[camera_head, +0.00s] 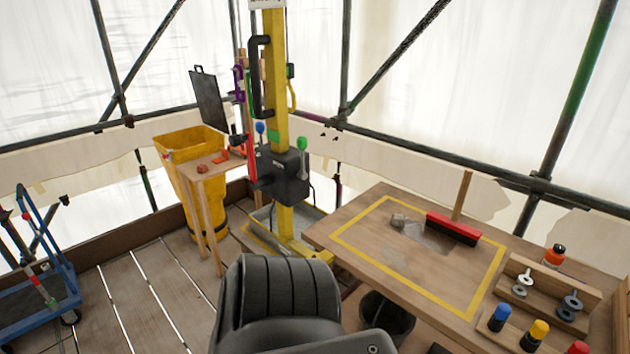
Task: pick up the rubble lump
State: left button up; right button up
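A small grey lump (398,220), which looks like the rubble lump, lies on the wooden workbench (350,212) inside a yellow painted outline. It is just left of a brush with a red head (453,229) and upright wooden handle, apart from it as far as I can see. A grey dusty patch (425,240) spreads on the bench beside the lump and brush. A small reddish lump (202,168) also sits on the small side table at left. Neither of my grippers shows in the head view.
A yellow bin (188,143) stands behind the small wooden table. A yellow post (275,90) with a dark box (282,176) rises left of the bench. A rack with washers (548,292) and coloured-capped bottles occupies the bench's right end. A dark bucket (388,318) is below the bench.

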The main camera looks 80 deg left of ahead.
aim_at(396, 219)
jog(key=u, duration=1.4)
